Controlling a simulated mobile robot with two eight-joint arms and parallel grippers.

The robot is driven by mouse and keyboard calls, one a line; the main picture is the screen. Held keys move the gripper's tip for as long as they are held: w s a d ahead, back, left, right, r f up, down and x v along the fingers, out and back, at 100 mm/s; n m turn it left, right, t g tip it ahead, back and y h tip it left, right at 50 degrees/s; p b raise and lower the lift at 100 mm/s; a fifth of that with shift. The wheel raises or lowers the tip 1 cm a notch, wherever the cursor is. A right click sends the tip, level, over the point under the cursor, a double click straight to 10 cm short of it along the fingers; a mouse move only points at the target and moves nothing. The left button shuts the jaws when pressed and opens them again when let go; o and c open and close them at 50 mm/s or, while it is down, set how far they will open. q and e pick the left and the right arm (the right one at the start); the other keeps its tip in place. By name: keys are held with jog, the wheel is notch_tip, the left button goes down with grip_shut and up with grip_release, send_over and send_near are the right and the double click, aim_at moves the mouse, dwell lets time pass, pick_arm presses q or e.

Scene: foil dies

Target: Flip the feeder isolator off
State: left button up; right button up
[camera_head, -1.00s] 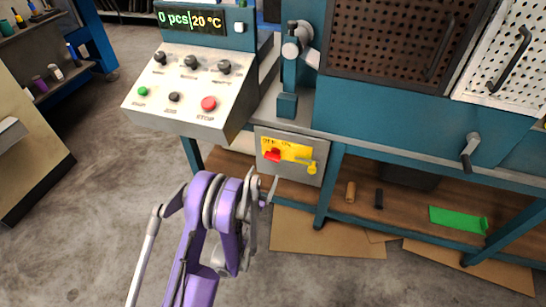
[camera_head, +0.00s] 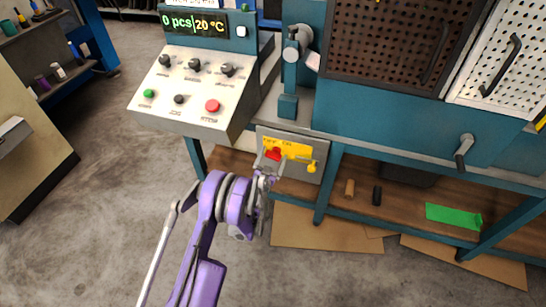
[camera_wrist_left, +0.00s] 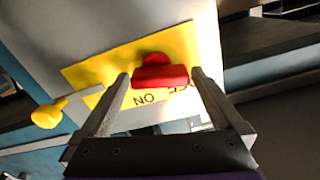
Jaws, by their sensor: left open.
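The feeder isolator is a grey box (camera_head: 308,172) with a yellow plate (camera_head: 298,151) under the machine's front, below the control panel. Its red handle (camera_head: 273,154) sits on the plate; in the left wrist view the red handle (camera_wrist_left: 160,76) lies between the tips of my open left gripper (camera_wrist_left: 158,76), with a finger on either side. I cannot tell whether the fingers touch it. The word "ON" shows upside down on the plate there. In the head view my left gripper (camera_head: 268,167) is in front of the box and partly covers the plate. My right gripper is not in view.
A yellow padlock-like piece (camera_head: 311,168) hangs at the plate's right; it also shows in the left wrist view (camera_wrist_left: 47,115). The control panel (camera_head: 190,95) with the red stop button (camera_head: 212,105) overhangs to the upper left. A shelf with a green piece (camera_head: 453,216) lies right.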

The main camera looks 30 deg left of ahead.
pick_arm(q)
jog(key=c, duration=1.2)
jog(key=shift+f+n+b, duration=0.1)
jog(key=shift+n+b, duration=0.45)
jog(key=shift+n, duration=0.35)
jog(key=shift+a+n, duration=0.1)
jog(key=shift+n, duration=0.5)
jog(key=o, duration=1.2)
jog(key=shift+s, duration=0.1)
jog(key=b+v, duration=0.3)
jog(key=v, duration=0.7)
jog(key=shift+s+b, duration=0.3)
jog(key=shift+s, duration=0.05)
